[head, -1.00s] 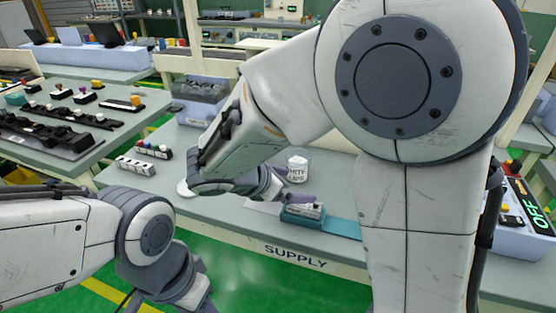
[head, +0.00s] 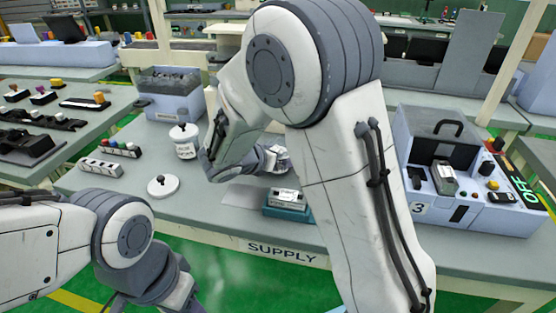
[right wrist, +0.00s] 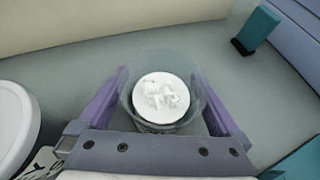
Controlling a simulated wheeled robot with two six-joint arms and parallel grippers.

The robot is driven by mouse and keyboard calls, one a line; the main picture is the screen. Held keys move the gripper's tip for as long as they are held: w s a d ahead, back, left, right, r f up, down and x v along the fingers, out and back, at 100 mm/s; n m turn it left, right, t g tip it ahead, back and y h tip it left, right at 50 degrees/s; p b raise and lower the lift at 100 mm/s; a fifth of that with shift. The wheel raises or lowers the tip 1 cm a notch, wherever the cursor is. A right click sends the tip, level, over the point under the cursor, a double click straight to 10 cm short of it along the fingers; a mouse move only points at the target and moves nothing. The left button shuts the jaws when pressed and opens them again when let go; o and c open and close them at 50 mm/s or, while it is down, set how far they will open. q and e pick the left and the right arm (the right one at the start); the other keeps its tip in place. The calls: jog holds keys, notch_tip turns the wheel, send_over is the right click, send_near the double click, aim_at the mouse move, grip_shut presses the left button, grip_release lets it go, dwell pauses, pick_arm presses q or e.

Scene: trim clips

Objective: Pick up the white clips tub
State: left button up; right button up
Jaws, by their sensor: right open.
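The white clips tub (head: 282,154) stands on the supply table, partly hidden behind my right gripper in the head view. In the right wrist view the tub (right wrist: 162,103) is a clear round container with white clips inside, seen from above. My right gripper (right wrist: 160,88) is open, with one purple finger on each side of the tub. I cannot tell whether the fingers touch its wall. My left arm shows at the lower left of the head view, but its fingers are not visible.
A lidded white jar (head: 185,142) stands left of my right gripper, and a round white lid (head: 162,186) lies in front of it. A teal holder (head: 287,211) with a grey part sits near the table's front edge. A blue-grey bin (head: 169,98) stands behind.

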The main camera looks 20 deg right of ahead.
jog(key=shift+w+d+f, duration=0.15)
jog(key=shift+d, duration=0.05)
grip_shut()
